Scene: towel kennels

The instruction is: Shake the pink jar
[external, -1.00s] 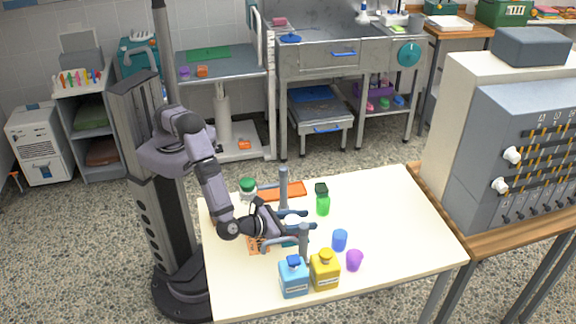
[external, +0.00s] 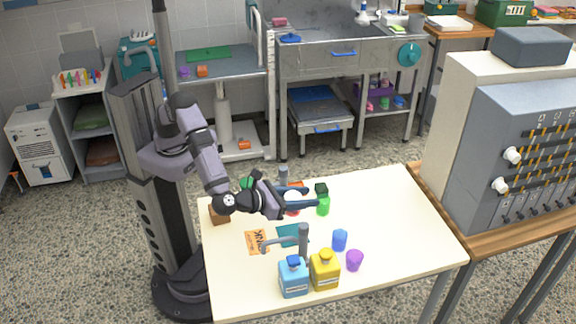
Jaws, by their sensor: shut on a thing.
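A jar with a white lid (external: 292,196) and a pinkish-red body (external: 293,211) is between the fingers of my gripper (external: 297,198), over the far middle part of the table. I take it to be the pink jar. My gripper is shut on it, and the fingers and wrist hide much of it. I cannot tell how far it is above the table.
A green jar (external: 323,206) stands close right of my gripper. A grey post (external: 303,243), blue bottle (external: 293,279), yellow bottle (external: 325,271), blue cup (external: 340,240) and purple cup (external: 355,260) stand nearer. A teal mat (external: 291,236) lies bare. The table's right side is clear.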

